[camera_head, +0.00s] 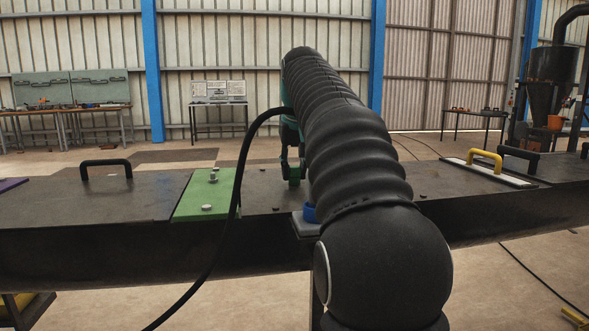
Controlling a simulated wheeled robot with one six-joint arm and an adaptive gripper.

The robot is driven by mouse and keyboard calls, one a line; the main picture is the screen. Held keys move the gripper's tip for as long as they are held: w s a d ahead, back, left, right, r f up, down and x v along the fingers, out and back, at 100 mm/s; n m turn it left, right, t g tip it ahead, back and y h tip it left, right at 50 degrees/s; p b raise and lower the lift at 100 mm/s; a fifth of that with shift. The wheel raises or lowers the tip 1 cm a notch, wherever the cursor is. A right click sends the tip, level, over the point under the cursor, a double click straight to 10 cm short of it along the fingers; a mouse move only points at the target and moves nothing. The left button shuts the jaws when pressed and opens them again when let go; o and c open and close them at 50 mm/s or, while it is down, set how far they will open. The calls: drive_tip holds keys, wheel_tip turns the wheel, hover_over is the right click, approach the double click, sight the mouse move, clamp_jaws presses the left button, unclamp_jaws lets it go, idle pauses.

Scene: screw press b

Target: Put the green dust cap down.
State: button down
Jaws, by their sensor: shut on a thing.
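My gripper (292,166) shows only in part, beyond my black ribbed arm, which hides much of it. It points down and is shut on the green dust cap (294,182), a small dark green piece at the fingertips. The cap is over the dark bench top (262,190), to the right of the green plate. Whether its underside touches the surface I cannot tell.
A green plate (221,187) with bolts lies left of my gripper. A blue round piece (310,212) sits on a grey block (304,226), partly behind my arm. Black (106,162) and yellow (485,155) handles stand farther left and right. A black cable (238,175) crosses in front.

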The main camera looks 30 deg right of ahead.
drive_tip(key=c, duration=0.9)
unclamp_jaws()
drive_tip(key=shift+f, duration=0.1)
drive_tip(key=p+v, duration=0.4)
drive_tip(key=v, duration=0.8)
